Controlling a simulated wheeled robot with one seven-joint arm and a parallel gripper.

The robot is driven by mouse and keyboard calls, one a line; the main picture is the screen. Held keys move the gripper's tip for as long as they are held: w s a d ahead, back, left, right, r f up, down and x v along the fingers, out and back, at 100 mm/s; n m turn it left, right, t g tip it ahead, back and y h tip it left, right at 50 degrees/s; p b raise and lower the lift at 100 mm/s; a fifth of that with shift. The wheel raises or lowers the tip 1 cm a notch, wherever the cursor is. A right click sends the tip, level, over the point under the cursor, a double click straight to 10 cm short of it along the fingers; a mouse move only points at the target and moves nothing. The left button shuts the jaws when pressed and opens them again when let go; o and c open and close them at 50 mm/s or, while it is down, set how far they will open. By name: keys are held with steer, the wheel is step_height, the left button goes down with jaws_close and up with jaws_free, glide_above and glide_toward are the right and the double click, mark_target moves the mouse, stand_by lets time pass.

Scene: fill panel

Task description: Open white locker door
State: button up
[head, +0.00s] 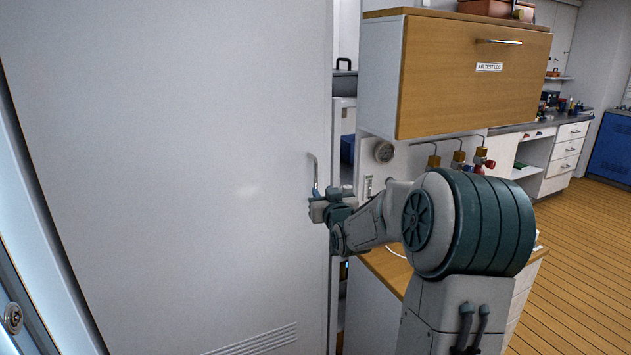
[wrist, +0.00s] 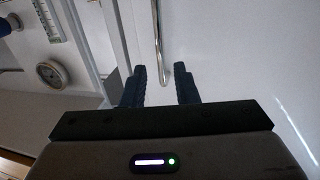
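The white locker door (head: 190,150) fills the left half of the head view, with vent slots near its bottom. Its slim metal handle (head: 314,170) stands upright near the door's right edge. My gripper (head: 316,201) is at the handle's lower end in the head view. In the wrist view, the two dark fingers of my gripper (wrist: 161,77) are apart. The handle (wrist: 158,40) runs down between them, with a gap visible on each side. I cannot tell how deep the handle sits between the fingers. The door (wrist: 235,60) shows behind it.
Right of the door's edge, a wooden-fronted cabinet (head: 473,77) hangs above several gas valves (head: 458,160) and a round gauge (head: 384,151). A wood-topped counter (head: 385,268) stands below, close to my arm. Open wooden floor (head: 580,260) lies at the right.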

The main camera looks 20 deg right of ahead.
mark_target(316, 182)
steer(key=w, duration=0.3)
steer(key=w+d+p, duration=0.1)
steer(key=w, duration=0.4)
steer(key=shift+w+d, duration=0.15)
steer(key=shift+w, duration=0.2)
steer(key=shift+c, duration=0.4)
jaws_close()
